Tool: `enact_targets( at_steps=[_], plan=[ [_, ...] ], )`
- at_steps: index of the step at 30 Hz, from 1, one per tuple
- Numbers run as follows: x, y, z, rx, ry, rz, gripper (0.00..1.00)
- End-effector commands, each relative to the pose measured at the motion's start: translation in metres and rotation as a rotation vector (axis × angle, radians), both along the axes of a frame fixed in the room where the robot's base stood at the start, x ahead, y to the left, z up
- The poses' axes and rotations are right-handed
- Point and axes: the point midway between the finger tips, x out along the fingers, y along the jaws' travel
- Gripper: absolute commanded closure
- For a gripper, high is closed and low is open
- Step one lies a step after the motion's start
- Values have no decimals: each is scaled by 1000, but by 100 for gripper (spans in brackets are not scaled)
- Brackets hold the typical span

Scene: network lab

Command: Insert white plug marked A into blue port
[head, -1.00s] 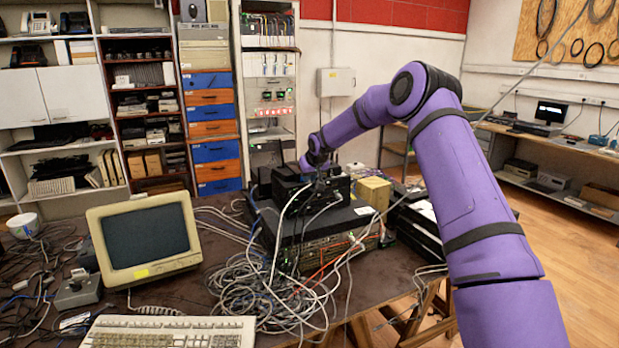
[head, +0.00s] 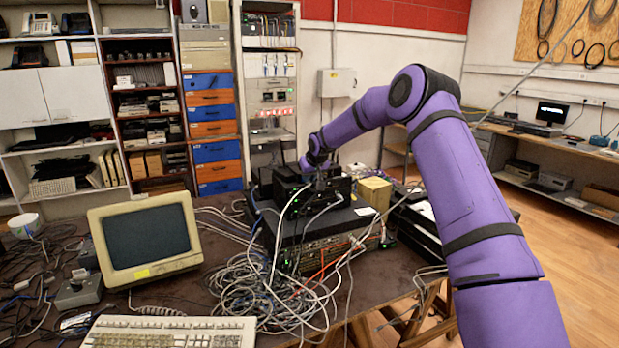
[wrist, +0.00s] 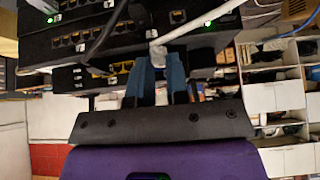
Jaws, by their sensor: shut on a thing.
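My gripper (wrist: 160,72) has two blue-padded fingers shut on a white plug (wrist: 158,56) in the wrist view. A pale cable runs from the plug to the upper right. The letter on the plug cannot be read. The fingers point at the port face of the stacked black network boxes (wrist: 150,44). I cannot make out a blue port; it may be hidden behind the fingers or plug. Whether the plug tip touches a port is also hidden. In the head view my gripper (head: 320,172) is small and dark, at the top of the black stack (head: 300,190).
Black cables hang across the ports beside my gripper. A row of yellowish ports (wrist: 95,72) lies to the left in the wrist view. Tangled cables (head: 265,290) spread before the stack. A beige monitor (head: 145,240) stands left, and a yellowish box (head: 374,192) stands right.

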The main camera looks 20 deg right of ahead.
Motion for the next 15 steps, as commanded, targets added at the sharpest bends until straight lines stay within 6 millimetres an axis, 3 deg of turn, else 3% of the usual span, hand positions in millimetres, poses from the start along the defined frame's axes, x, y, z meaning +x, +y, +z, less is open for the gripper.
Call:
enact_targets(
  at_steps=[3, 4, 7, 15],
  plan=[
    [2, 0, 0, 0, 0, 0, 100],
    [1, 0, 0, 0, 0, 0, 80],
    [1, 0, 0, 0, 0, 0, 57],
    [1, 0, 0, 0, 0, 0, 55]
  ],
)
